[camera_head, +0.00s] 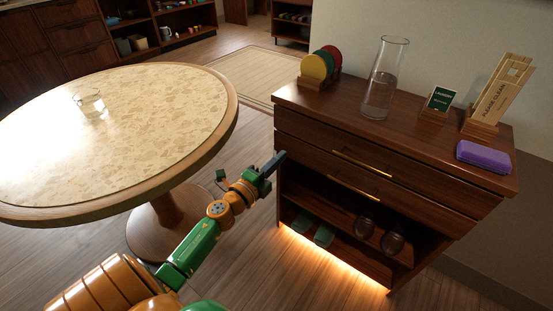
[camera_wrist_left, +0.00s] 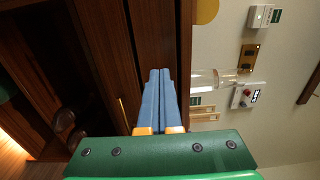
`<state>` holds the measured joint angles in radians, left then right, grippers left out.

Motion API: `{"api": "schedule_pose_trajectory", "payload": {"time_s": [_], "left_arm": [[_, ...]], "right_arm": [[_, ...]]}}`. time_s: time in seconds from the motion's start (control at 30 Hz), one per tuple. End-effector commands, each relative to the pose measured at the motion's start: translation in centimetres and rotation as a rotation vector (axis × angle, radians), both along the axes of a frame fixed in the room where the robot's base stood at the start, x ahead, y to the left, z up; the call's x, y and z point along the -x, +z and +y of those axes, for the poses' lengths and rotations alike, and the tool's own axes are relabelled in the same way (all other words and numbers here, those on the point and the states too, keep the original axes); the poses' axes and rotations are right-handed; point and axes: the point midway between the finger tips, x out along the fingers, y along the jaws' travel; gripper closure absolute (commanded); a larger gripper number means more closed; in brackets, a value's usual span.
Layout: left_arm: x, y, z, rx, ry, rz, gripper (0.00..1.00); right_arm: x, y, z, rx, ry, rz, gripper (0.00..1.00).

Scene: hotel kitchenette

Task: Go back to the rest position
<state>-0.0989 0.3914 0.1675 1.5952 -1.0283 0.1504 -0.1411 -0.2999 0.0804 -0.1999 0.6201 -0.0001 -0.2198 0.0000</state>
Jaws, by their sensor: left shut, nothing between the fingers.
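My left gripper (camera_head: 273,163) reaches up and right from the lower left in the head view, in front of the left end of the dark wooden cabinet (camera_head: 290,125). In the left wrist view its two blue-grey fingers (camera_wrist_left: 160,98) lie together, shut with nothing between them. The cabinet (camera_wrist_left: 90,40) is behind the fingers there, turned sideways. From these views I cannot tell whether the fingertips touch the cabinet. My right gripper is in neither view.
A round table (camera_head: 150,185) with a small glass (camera_head: 89,102) stands at left. On the cabinet are a glass carafe (camera_head: 383,85), coloured discs (camera_head: 318,66), a green sign (camera_head: 439,99), a wooden tag holder (camera_head: 482,127) and a purple case (camera_head: 484,156). Glasses (camera_head: 392,242) stand on its open shelf.

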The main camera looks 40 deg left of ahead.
Motion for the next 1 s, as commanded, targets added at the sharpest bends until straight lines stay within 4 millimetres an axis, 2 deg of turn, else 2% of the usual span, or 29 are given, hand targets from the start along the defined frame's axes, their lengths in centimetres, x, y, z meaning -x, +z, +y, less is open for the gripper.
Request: {"api": "schedule_pose_trajectory", "payload": {"time_s": [0.17, 0.23, 0.27, 0.37, 0.4, 0.47, 0.5, 0.57, 0.6, 0.63, 0.7, 0.8, 0.9, 1.0], "left_arm": [[0.8, 0.0, 0.0, 0.001, 0.000, 0.000, 1.00], [0.8, -0.6, 0.0, 0.018, 0.005, 0.013, 1.00], [1.0, -1.6, 0.1, 0.044, 0.013, 0.034, 1.00], [2.5, -8.2, 0.1, 0.230, 0.079, 0.177, 1.00], [3.8, -12.0, -0.1, 0.335, 0.125, 0.262, 1.00], [6.7, -17.9, -0.8, 0.488, 0.210, 0.401, 1.00], [9.0, -21.5, -1.5, 0.581, 0.271, 0.490, 1.00], [12.8, -26.2, -2.7, 0.702, 0.365, 0.617, 1.00], [15.5, -28.9, -3.6, 0.768, 0.428, 0.697, 1.00], [17.5, -30.7, -4.3, 0.814, 0.475, 0.752, 1.00], [21.9, -33.9, -5.8, 0.898, 0.577, 0.867, 1.00], [28.0, -37.0, -8.0, 0.986, 0.715, 1.009, 1.00], [33.9, -39.0, -9.9, 1.049, 0.850, 1.134, 1.00], [39.7, -40.1, -11.9, 1.092, 0.989, 1.250, 1.00]], "right_arm": [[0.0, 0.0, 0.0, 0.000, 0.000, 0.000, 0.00], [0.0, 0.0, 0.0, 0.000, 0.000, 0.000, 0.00], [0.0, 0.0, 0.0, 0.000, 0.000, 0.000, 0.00], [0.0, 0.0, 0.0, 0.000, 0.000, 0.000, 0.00], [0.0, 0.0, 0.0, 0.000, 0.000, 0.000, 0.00], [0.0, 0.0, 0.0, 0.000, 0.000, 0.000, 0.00], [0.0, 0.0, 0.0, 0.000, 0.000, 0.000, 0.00], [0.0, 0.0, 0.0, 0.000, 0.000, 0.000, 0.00], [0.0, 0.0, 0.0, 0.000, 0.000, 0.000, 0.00], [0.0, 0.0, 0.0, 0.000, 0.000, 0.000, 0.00], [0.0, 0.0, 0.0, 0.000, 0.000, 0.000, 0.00], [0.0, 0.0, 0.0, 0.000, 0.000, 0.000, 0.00], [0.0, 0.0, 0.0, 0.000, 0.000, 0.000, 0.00], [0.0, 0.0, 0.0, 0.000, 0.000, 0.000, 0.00]]}}
